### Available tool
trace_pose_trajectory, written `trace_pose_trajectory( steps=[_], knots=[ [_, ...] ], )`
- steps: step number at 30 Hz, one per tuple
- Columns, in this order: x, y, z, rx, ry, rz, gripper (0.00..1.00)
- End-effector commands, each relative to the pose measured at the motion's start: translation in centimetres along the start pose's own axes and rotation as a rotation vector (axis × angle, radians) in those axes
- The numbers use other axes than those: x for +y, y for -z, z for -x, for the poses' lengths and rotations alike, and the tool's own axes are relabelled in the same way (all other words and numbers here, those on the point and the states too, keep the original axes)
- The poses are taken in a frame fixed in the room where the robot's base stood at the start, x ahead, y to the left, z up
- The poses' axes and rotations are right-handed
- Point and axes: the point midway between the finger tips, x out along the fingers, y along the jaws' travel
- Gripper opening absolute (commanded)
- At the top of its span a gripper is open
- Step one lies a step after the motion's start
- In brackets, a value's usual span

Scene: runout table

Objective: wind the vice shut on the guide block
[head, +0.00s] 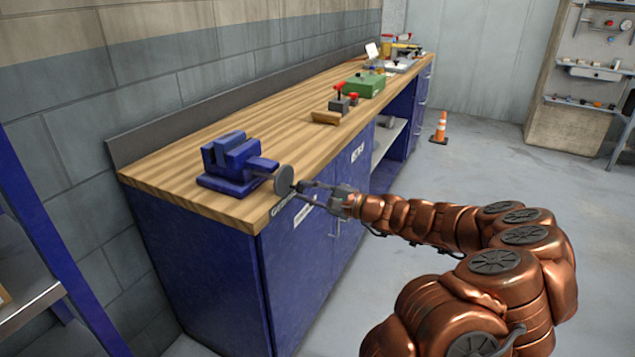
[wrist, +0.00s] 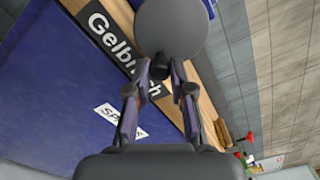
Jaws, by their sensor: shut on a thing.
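The blue vice (head: 228,160) stands on the near end of the wooden workbench, with a slot between its jaws. I cannot make out a separate guide block in that slot. A grey round handwheel (head: 284,180) sits at the end of the vice's screw, over the bench's front edge; it also shows in the wrist view (wrist: 172,25). My gripper (head: 302,187) reaches in from the right to the wheel's outer face.
The bench top (head: 200,122) is clear beside the vice. Farther along stand a red-handled clamp (head: 340,101) by a wooden piece and a green box (head: 364,84). Blue cabinet fronts (head: 310,240) lie below my gripper. An orange cone (head: 440,128) stands on the floor.

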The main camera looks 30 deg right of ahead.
Motion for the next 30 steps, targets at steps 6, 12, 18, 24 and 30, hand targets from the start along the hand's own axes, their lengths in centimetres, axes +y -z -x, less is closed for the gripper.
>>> trace_pose_trajectory(
  steps=[6, 12, 18, 24, 30],
  knots=[
    [-0.1, -0.31, 0.06, 0.002, 0.001, -0.108, 0.0],
    [0.39, -0.35, 0.02, 0.0, 0.0, -0.188, 0.0],
    [0.57, -0.29, 0.01, 0.0, 0.0, -0.197, 0.0],
    [0.49, -0.37, 0.0, 0.0, -0.001, -0.206, 0.0],
    [0.41, -0.81, -0.01, -0.001, -0.001, -0.303, 0.0]
  ],
)
